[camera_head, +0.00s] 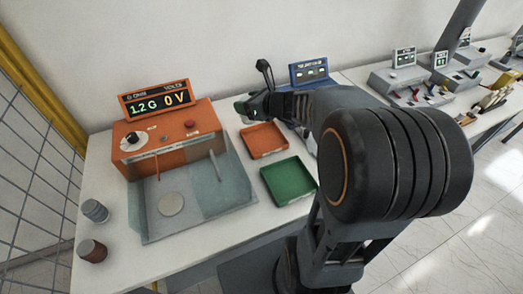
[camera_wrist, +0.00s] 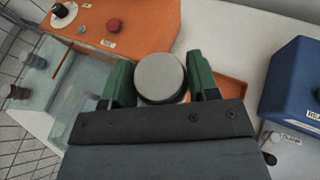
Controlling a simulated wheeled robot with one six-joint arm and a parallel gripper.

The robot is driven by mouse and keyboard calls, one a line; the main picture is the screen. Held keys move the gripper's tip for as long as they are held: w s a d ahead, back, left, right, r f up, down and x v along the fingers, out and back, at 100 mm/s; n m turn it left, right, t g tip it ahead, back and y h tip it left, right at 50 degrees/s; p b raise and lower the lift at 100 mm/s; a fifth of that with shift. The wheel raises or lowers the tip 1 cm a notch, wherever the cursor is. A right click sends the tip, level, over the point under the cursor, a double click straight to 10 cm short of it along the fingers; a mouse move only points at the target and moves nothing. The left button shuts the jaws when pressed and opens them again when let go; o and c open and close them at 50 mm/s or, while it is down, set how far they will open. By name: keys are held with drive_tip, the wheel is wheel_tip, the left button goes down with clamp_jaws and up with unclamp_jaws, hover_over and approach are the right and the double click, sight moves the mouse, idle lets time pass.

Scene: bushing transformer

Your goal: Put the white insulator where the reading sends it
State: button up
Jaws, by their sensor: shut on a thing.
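My gripper (camera_head: 250,108) is shut on the white insulator (camera_wrist: 160,76), whose round pale grey top shows between the green fingers in the wrist view. In the head view the gripper is above the table behind the orange tray (camera_head: 248,133); the insulator is mostly hidden there. The orange tester (camera_head: 170,140) has a display (camera_head: 158,99) reading 1.2 G on the ohm side and 0 V on the volt side. The orange tray and the green tray (camera_head: 289,196) look empty.
A grey insulator (camera_head: 95,211) and a brown insulator (camera_head: 92,250) stand at the table's left edge. The tester's clear-walled bay (camera_head: 215,205) holds a round pad (camera_head: 171,204). A blue box (camera_head: 309,72) stands behind my arm, with more instruments (camera_head: 400,78) at right.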

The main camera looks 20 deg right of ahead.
sight(254, 123)
drive_tip(key=shift+n+g+y, duration=0.4)
drive_tip(key=shift+n+y, duration=0.3)
drive_tip(key=shift+n, duration=0.1)
drive_tip(key=s+d+f+b, duration=0.1)
drive_tip(key=s+b, duration=0.1)
drive_tip(key=s+d+f+b, duration=0.1)
drive_tip(key=s+b, duration=0.1)
drive_tip(key=b, duration=0.1)
drive_tip(key=s+f+b, duration=0.1)
drive_tip(key=s+b, duration=0.1)
drive_tip(key=shift+s+d+f, duration=0.1)
drive_tip(key=shift+d+f, duration=0.2)
drive_tip(key=shift+d, duration=0.1)
drive_tip(key=shift+s+d+f+b, duration=0.2)
drive_tip(key=shift+b, duration=0.15)
drive_tip(key=shift+w+d+f, duration=0.2)
drive_tip(key=shift+w+d, duration=0.05)
drive_tip(key=shift+w+d+f, duration=1.15)
drive_tip(key=shift+w+f, duration=0.7)
drive_tip(key=shift+f, duration=0.2)
drive_tip(key=shift+w+d+f, duration=1.1)
drive_tip(key=shift+w+f, duration=0.7)
drive_tip(key=shift+f, duration=0.3)
drive_tip(key=shift+w+d+f, duration=1.15)
drive_tip(key=shift+w+f, duration=0.7)
drive_tip(key=shift+f, duration=0.2)
drive_tip(key=shift+f+b, duration=0.1)
drive_tip(key=shift+b, duration=0.2)
